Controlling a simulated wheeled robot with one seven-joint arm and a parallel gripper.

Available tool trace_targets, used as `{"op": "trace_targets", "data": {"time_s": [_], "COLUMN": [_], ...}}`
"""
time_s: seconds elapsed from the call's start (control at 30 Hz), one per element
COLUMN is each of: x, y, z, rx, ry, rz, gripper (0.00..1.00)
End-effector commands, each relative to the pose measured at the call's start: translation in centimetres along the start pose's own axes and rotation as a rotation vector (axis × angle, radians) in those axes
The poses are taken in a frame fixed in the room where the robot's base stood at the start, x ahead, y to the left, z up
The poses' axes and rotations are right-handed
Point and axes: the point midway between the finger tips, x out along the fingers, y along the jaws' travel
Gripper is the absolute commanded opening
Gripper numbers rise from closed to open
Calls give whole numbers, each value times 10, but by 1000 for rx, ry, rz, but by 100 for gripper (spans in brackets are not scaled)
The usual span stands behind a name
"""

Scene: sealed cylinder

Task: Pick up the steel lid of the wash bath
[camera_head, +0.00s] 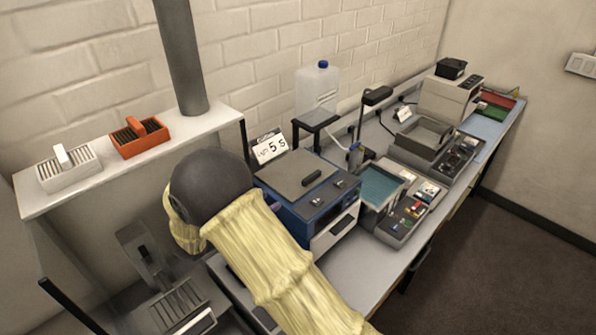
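A flat grey lid (296,172) with a dark bar handle (312,177) lies on top of a blue box-shaped unit (318,212) in the middle of the bench; this looks like the wash bath and its steel lid. The lid appears closed and flat. My arm, in a pale yellow sleeve with a dark rounded joint, crosses in front of the unit's left side and hides part of it. My gripper is not visible.
A "5 s" card (270,147) stands behind the unit. A raised shelf (195,125) holds an orange rack (139,137) and a white rack (68,168). A teal-filled tray (380,186) and a clear jug (317,90) stand nearby.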

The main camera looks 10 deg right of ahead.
Motion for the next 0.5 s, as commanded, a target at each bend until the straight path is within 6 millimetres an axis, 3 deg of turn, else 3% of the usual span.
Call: {"op": "trace_targets", "data": {"time_s": [0.5], "x": [91], "y": [1], "z": [-4], "rx": [0], "ry": [1], "rz": [4], "gripper": [39]}}
